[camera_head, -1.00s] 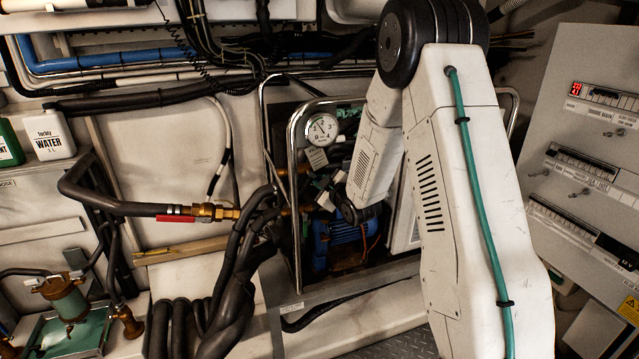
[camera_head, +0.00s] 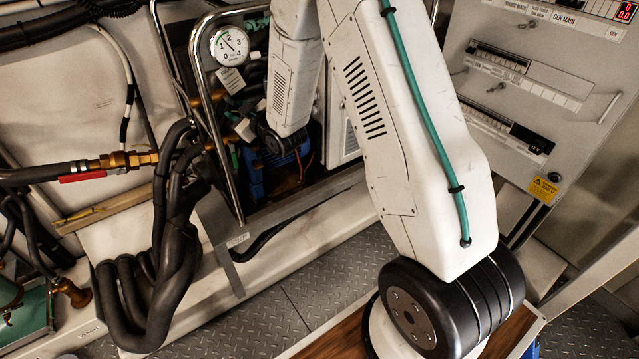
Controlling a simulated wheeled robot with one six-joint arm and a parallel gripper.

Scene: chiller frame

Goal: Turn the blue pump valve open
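The blue pump (camera_head: 284,176) sits low inside the metal-tube chiller frame (camera_head: 213,125), partly behind my arm. I cannot make out a separate blue valve handle; that area is dark and crowded with pipes and brass fittings. My white arm reaches down into the frame, and its black wrist is just above the pump. My gripper (camera_head: 243,132) seems to be left of the wrist, among the fittings, small and mostly hidden. I cannot tell whether its fingers are open or touch anything.
A pressure gauge (camera_head: 229,46) is above the pump. Thick black hoses (camera_head: 165,230) and a brass-fitted pipe with a red lever (camera_head: 82,176) are at left. An electrical panel (camera_head: 545,80) stands at right. The metal floor (camera_head: 250,325) in front is clear.

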